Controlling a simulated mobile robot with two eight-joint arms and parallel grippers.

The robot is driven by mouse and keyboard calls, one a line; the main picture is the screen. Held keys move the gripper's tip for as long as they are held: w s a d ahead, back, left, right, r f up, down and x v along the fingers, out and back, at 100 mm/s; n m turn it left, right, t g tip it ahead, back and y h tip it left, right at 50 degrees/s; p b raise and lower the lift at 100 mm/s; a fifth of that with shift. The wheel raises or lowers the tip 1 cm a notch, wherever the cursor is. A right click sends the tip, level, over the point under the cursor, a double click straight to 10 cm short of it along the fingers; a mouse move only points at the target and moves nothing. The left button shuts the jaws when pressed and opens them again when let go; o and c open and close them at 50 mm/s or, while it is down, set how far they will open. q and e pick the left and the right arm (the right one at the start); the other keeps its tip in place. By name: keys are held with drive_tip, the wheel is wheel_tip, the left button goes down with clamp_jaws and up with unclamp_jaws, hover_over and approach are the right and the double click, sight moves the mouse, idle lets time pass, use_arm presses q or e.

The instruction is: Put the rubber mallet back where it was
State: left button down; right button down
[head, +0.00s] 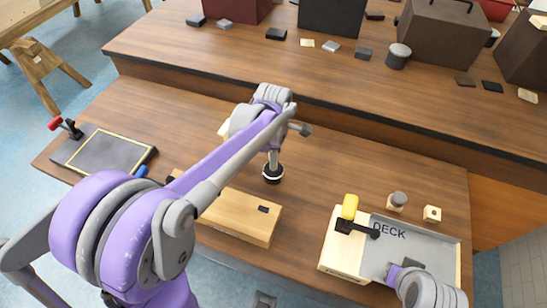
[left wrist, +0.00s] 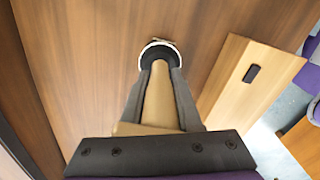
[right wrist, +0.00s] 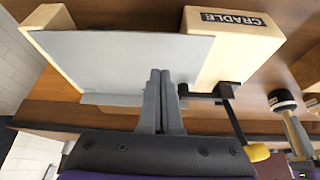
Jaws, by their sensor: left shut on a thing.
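The rubber mallet (head: 272,175) has a black head with a white ring and a pale wooden handle. My left gripper (head: 274,152) is shut on its handle, with the head pointing down at the middle of the near bench; I cannot tell whether the head touches the wood. In the left wrist view the handle (left wrist: 157,98) lies between the two fingers, the head beyond them. The mallet head (right wrist: 282,100) also shows at the right of the right wrist view. My right gripper (right wrist: 160,100) is shut and empty, over the grey tray (head: 448,255) marked DECK.
A wooden cradle block (head: 340,262) with a yellow-handled clamp (head: 349,207) adjoins the tray. A long wooden block (head: 230,215) lies left of the mallet, near the front edge. A dark slate board (head: 103,150) lies far left. A raised back shelf holds boxes.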

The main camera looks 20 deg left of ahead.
use_arm(q)
drive_tip(key=shift+f, duration=0.2)
use_arm(e)
drive_tip(key=shift+f, duration=0.15)
use_arm(q)
drive_tip(key=c, duration=0.6)
unclamp_jaws()
